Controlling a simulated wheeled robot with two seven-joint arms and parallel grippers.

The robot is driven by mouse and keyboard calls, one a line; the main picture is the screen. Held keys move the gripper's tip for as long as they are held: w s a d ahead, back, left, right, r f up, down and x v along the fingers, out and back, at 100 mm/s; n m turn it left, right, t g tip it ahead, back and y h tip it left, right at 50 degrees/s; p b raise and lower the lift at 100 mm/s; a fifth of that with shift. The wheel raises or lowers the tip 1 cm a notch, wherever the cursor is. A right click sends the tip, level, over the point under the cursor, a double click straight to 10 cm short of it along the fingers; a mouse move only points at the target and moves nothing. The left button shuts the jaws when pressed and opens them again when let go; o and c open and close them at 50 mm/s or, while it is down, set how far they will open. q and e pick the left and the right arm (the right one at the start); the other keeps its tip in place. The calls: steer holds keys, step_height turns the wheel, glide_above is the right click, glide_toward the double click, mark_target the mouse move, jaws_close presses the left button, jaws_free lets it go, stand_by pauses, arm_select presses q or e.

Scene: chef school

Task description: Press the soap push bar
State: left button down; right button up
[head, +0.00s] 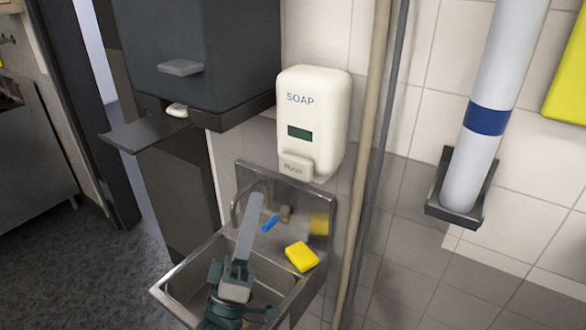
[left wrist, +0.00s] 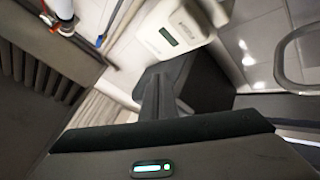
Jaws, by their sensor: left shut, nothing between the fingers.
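A white soap dispenser (head: 318,112) hangs on the tiled wall, marked SOAP, with a small dark window. Its push bar (head: 296,166), marked PUSH, sticks out at its lower front. My left gripper (head: 252,212) is shut and empty over the sink, below and to the left of the push bar and apart from it. In the left wrist view the dispenser (left wrist: 172,27) shows tilted at the top, beyond my shut fingers (left wrist: 160,85); the push bar is not clear there. My right gripper is in neither view.
A metal sink (head: 190,267) with a faucet stands under the dispenser. A yellow sponge (head: 301,257) lies on its right rim. A dark towel box (head: 200,55) hangs at left. Vertical pipes (head: 366,150) run right of the dispenser. A white tube (head: 487,110) stands farther right.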

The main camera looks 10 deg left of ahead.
mark_target(293, 166)
arm_select(q)
steer(key=shift+w, duration=0.2)
steer(key=w+d+b, duration=0.1)
steer(key=w+d, duration=0.2)
steer(key=w, duration=0.5)
stand_by(0.5)
steer(key=shift+w+d+b, duration=0.25)
steer(key=shift+w, duration=0.4)
steer(key=shift+w+d+b, duration=0.2)
steer(key=shift+w, duration=0.4)
stand_by(3.4)
steer(key=shift+s, duration=0.2)
steer(key=shift+s+a+p, duration=0.2)
steer(key=shift+s, duration=0.35)
steer(key=shift+s+a+p, duration=0.15)
steer(key=shift+s+a, duration=0.05)
steer(key=shift+s, duration=0.3)
steer(key=shift+s+a+p, duration=0.2)
steer(key=shift+s+a, duration=0.1)
steer(key=shift+s, duration=0.5)
steer(key=shift+s+a+p, duration=0.2)
steer(key=shift+s+a, duration=0.1)
steer(key=shift+s, duration=0.45)
steer(key=shift+s+a+p, duration=0.2)
steer(key=shift+s+a, duration=0.1)
steer(key=shift+s, duration=0.5)
